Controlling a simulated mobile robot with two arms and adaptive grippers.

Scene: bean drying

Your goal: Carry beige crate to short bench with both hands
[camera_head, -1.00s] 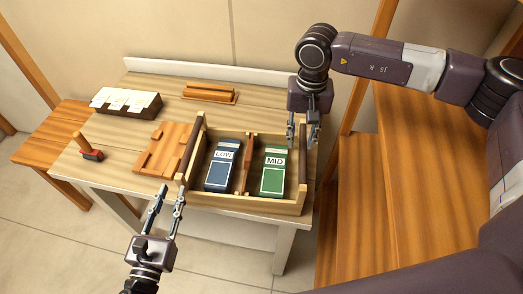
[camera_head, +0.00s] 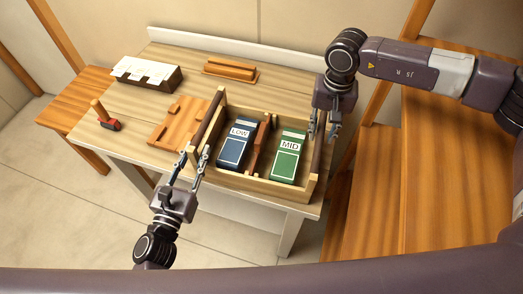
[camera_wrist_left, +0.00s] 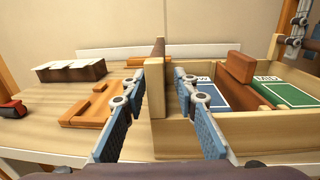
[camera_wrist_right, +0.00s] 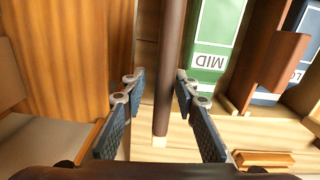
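The beige crate (camera_head: 250,188) stands on the light wooden table, with a dark bar along each end. It holds a blue LOW packet (camera_head: 234,152) and a green MID packet (camera_head: 288,163), parted by a brown divider (camera_head: 259,143). My left gripper (camera_head: 195,156) is open at the crate's left end, its fingers on either side of the end post in the left wrist view (camera_wrist_left: 160,82). My right gripper (camera_head: 323,133) is open at the right end. In the right wrist view its fingers straddle the dark bar (camera_wrist_right: 168,75) with gaps.
A low reddish-brown bench (camera_head: 75,100) stands left of the table (camera_head: 140,135). Stepped wooden surfaces (camera_head: 365,185) stand at the right. A brown slotted board (camera_head: 180,122), a dark block with white cards (camera_head: 147,74), a red-based stamp (camera_head: 108,122) and a wooden holder (camera_head: 230,72) lie on the table.

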